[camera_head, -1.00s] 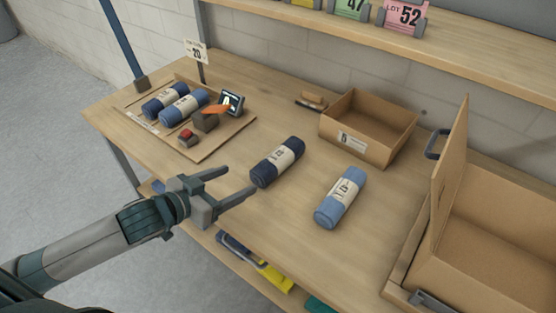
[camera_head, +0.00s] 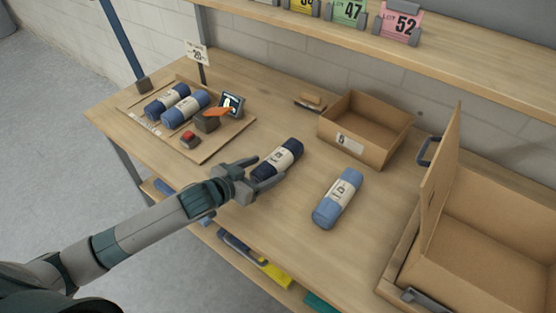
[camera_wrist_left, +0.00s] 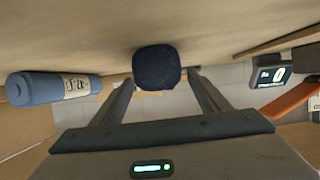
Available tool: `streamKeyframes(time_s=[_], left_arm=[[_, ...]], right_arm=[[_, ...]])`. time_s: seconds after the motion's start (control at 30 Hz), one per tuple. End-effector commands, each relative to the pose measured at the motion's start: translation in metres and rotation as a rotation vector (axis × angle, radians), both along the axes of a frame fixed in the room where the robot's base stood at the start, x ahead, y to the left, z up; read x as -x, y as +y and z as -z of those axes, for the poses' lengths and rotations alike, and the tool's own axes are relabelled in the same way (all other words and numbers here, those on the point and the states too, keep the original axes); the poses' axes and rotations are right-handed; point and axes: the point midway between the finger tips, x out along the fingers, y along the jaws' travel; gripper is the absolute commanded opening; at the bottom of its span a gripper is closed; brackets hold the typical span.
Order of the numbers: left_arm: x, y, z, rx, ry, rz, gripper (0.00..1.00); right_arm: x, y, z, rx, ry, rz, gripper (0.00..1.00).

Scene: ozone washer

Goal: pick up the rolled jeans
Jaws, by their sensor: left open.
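A dark navy rolled jeans bundle (camera_head: 287,153) with a cream label band lies on the wooden table. My left gripper (camera_head: 269,171) is open at its near end, with one finger at each side. In the left wrist view the round dark end of the roll (camera_wrist_left: 157,66) shows between and just ahead of the fingertips (camera_wrist_left: 161,82). I cannot tell whether the fingers touch it. A lighter blue rolled jeans bundle (camera_head: 336,203) lies apart to the right; it also shows at the left of the wrist view (camera_wrist_left: 50,88). My right gripper is not in view.
A board (camera_head: 202,153) at the left holds two more rolls (camera_head: 176,104), a small display (camera_head: 231,103) and a red-buttoned block (camera_head: 189,138). An open cardboard box (camera_head: 358,147) stands behind; a larger lidded box (camera_head: 480,225) stands right. A shelf runs above.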

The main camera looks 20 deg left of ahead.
Motion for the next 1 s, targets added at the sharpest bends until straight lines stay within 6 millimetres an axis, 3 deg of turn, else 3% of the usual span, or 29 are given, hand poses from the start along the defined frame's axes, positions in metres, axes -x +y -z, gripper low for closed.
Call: streamKeyframes(time_s=[0.37, 0.67, 1.0], left_arm=[[-0.003, -0.001, 0.000, -0.001, 0.001, -0.001, 0.69], [-0.027, -0.011, 0.007, -0.001, 0.001, -0.001, 0.69], [-0.044, -0.019, 0.020, -0.001, 0.000, 0.000, 0.69]], right_arm=[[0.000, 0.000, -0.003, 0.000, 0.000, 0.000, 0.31], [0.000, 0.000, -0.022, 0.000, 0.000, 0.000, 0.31], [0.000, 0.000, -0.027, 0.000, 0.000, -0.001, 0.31]])
